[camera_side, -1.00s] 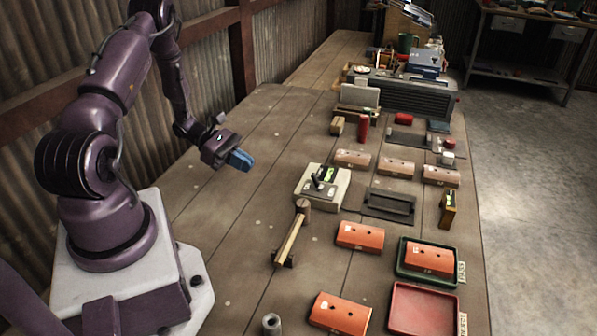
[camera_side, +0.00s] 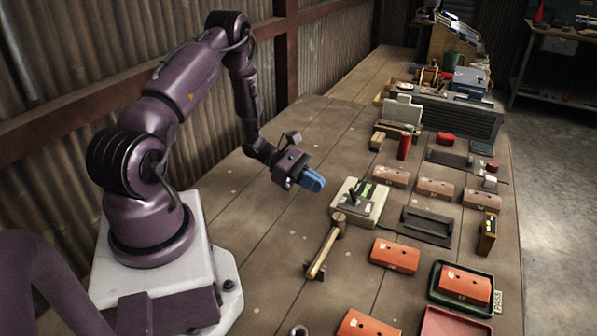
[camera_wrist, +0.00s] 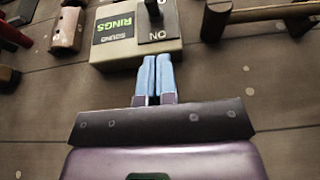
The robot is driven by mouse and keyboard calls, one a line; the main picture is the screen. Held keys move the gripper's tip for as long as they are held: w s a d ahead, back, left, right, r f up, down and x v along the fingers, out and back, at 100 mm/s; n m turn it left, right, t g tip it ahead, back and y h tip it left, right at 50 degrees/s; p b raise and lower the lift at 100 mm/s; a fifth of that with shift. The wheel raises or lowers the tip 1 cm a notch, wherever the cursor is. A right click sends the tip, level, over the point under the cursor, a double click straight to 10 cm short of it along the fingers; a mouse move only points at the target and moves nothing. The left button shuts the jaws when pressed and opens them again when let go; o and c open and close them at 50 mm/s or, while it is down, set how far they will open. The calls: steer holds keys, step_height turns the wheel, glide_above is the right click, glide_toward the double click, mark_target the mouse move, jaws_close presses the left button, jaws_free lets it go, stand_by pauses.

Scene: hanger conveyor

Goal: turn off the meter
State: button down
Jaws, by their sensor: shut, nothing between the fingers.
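The meter (camera_side: 346,212) is a beige box on the table with a black switch lever (camera_side: 354,198) and a green-and-black label on top. In the wrist view the box (camera_wrist: 112,53) is at the top, with its green RINGS label (camera_wrist: 116,27) beside the black lever (camera_wrist: 155,22). Small letters by the lever's near end look like an upside-down ON. My gripper (camera_side: 320,181) has blue fingers, held together and empty, above the table just left of the meter. In the wrist view the fingertips (camera_wrist: 155,60) point at the meter's near edge, apart from the lever.
Orange blocks (camera_side: 394,256) and a dark tray (camera_side: 427,225) lie to the right. A red cylinder (camera_side: 404,147) stands behind. The table left of the meter is clear.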

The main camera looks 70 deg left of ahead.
mark_target(351, 189)
steer(key=w+d, duration=0.3)
steer(key=shift+r, duration=0.2)
steer(key=shift+w+d+r, duration=0.3)
steer(key=shift+w+d, duration=0.15)
steer(key=shift+w, duration=0.05)
steer(key=shift+w+d+r+g+y, duration=0.4)
steer(key=shift+r+g+y, duration=0.15)
steer(key=shift+g+y, duration=0.35)
steer(key=shift+w+d+r+g+y, duration=0.25)
steer(key=shift+w+d+g+y, duration=0.05)
steer(key=shift+g+y, duration=0.3)
steer(key=shift+w+d+r+g+y, duration=0.2)
steer(key=shift+w+d+g+y, duration=0.1)
steer(key=shift+g+y, duration=0.3)
steer(key=shift+d, duration=0.1)
steer(key=shift+w+d+r, duration=0.15)
steer(key=shift+w, duration=0.05)
steer(key=shift+r, duration=0.1)
steer(key=shift+r, duration=0.7)
